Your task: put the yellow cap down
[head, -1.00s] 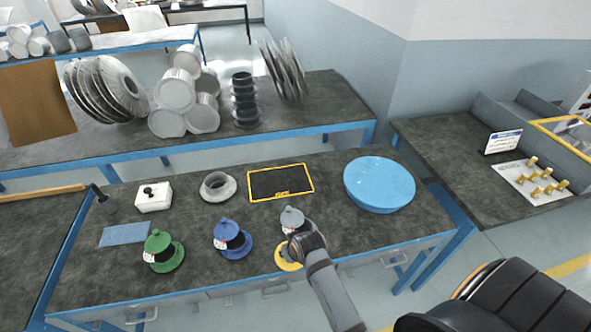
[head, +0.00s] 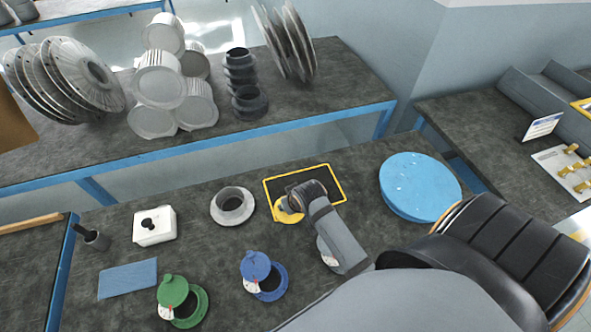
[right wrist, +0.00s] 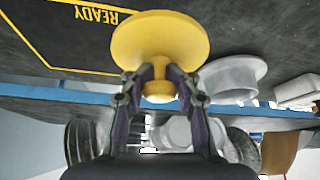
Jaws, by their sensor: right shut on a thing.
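The yellow cap (head: 287,212) is a round disc with a knob. My right gripper (head: 306,196) is shut on its knob, also seen in the right wrist view (right wrist: 160,88), where the cap (right wrist: 160,42) fills the top middle. In the head view the cap overlaps the lower left corner of the yellow-outlined area (head: 336,167). In the right wrist view this outline, marked READY (right wrist: 97,14), lies to the cap's left. I cannot tell whether the cap touches the bench. My left gripper is not in view.
A grey ring (head: 232,205) stands left of the cap. Blue (head: 258,268) and green (head: 176,293) capped pieces stand nearer me. A grey capped piece (head: 324,246) is partly hidden by my arm. A blue round disc (head: 418,184) lies to the right.

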